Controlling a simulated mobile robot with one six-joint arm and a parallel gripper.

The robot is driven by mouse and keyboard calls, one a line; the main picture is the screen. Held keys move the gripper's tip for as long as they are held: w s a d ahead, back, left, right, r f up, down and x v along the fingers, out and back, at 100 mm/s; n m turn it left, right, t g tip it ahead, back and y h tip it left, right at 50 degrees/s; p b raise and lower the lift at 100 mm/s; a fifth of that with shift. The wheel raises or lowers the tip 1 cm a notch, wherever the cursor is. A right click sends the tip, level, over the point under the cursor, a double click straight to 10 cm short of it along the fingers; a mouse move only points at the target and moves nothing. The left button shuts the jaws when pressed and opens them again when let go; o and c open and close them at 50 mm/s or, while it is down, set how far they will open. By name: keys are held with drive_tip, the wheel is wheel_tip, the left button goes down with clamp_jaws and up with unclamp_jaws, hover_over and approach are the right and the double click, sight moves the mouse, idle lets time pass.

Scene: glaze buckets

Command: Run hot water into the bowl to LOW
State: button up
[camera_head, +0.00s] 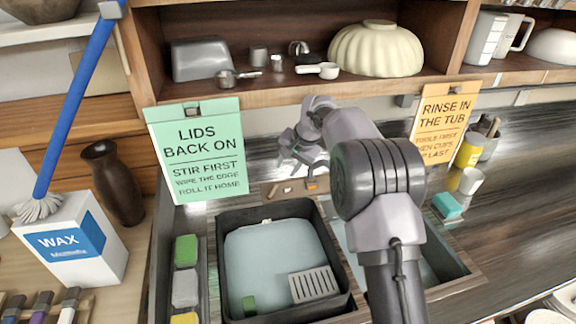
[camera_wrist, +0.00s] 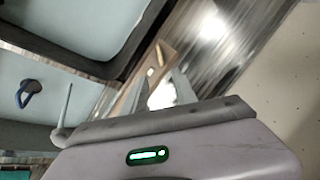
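A dark-rimmed basin (camera_head: 232,270) with a pale blue inside sits at the lower middle of the head view. A second pale basin (camera_head: 440,262) is to its right, partly hidden by my arm. I cannot tell which one is the bowl, and no tap, water or LOW mark is clearly visible. My gripper (camera_head: 300,152) is above the back edge of the basins, in front of the shelf. In the wrist view my gripper (camera_wrist: 163,88) has its fingers spread apart, with a bright white patch between them that I cannot identify.
Green (camera_head: 196,148) and orange (camera_head: 443,122) signs hang from the shelf. A wax box (camera_head: 72,244) stands left.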

drive_tip(key=t+h+b, duration=0.1)
drive_tip(key=t+b, duration=0.1)
drive_tip(key=b, duration=0.4)
approach(273, 191)
drive_tip(key=x, duration=0.9)
drive_tip(key=shift+c, duration=0.2)
clamp_jaws()
